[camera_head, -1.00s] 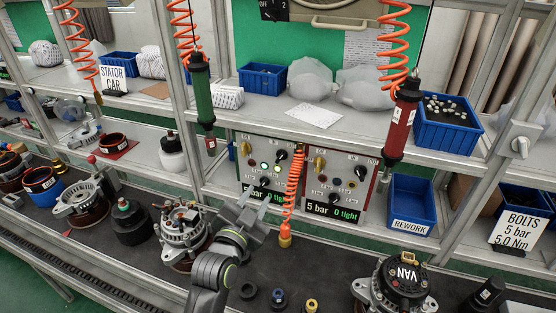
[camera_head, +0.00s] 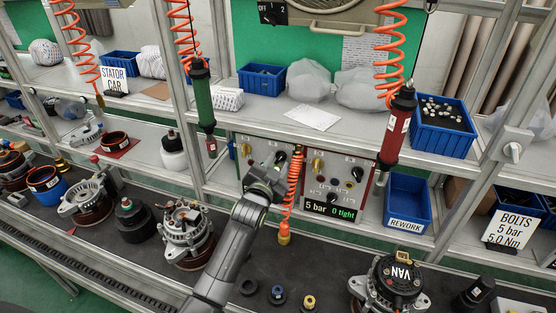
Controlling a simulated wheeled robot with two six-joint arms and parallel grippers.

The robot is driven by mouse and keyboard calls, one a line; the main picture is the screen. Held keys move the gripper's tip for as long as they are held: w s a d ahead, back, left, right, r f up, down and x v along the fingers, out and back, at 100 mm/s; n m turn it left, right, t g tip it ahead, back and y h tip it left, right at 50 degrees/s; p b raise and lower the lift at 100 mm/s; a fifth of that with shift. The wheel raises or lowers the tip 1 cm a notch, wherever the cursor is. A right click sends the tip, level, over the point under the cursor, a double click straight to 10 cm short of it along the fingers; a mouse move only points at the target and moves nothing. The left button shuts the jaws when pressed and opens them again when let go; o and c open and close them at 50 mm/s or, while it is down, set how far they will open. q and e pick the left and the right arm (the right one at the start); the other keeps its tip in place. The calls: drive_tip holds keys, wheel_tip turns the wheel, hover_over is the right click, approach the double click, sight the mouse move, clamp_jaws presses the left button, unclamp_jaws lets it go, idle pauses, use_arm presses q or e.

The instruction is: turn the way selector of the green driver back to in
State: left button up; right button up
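My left gripper (camera_head: 276,168) is up against this panel, just below the dark knob. It hides the panel's lower part and display. Its fingertips are too unclear to tell their opening or any contact. My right gripper is out of view.
A second panel (camera_head: 345,155) with a "5 bar 0 tight" display stands to the right. An orange coiled hose (camera_head: 293,185) hangs close beside my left gripper. The red driver (camera_head: 396,132) hangs further right. An alternator (camera_head: 184,238) stands left of my arm.

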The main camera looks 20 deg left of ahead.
use_arm(q)
drive_tip(key=shift+w, duration=0.8)
clamp_jaws()
